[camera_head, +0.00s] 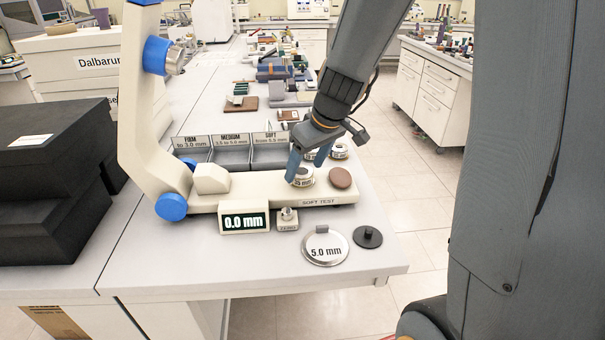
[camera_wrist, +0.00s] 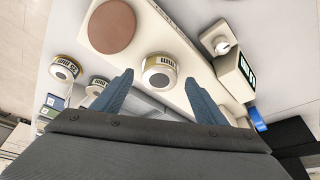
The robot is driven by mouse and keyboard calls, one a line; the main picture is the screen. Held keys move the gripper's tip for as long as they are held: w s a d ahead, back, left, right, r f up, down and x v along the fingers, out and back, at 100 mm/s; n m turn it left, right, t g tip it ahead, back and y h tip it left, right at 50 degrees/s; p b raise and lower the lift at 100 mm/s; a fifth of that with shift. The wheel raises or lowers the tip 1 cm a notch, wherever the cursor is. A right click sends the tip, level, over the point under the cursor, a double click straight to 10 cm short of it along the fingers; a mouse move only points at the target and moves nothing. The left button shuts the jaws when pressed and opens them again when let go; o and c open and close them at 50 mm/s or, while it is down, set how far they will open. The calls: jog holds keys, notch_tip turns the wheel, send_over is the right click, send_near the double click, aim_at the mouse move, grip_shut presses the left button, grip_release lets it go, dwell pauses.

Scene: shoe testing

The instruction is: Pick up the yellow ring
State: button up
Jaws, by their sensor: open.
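Three small round pieces with pale tops, dark centres and yellowish-tan sides show in the wrist view. One ring-like piece (camera_wrist: 158,63) sits on the beige tester base (camera_head: 270,187), beside the brown disc (camera_head: 340,178); it also shows in the head view (camera_head: 305,181). Another (camera_wrist: 65,68), with a more golden side, stands off the base on the table, and a third (camera_wrist: 97,85) is partly behind a finger. I cannot tell for sure which one is the yellow ring. My gripper (camera_head: 304,171) is open above the base, its blue fingers either side of the piece there.
The tester's display (camera_head: 244,219) reads 0.0 mm. A grey tray with FIRM, MEDIUM and SOFT compartments (camera_head: 232,157) stands behind the base. A silver 5.0 mm disc (camera_head: 325,248) and a dark knobbed disc (camera_head: 368,237) lie in front. Black boxes (camera_head: 50,195) stand at left.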

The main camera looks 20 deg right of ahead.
jog(key=shift+x, duration=1)
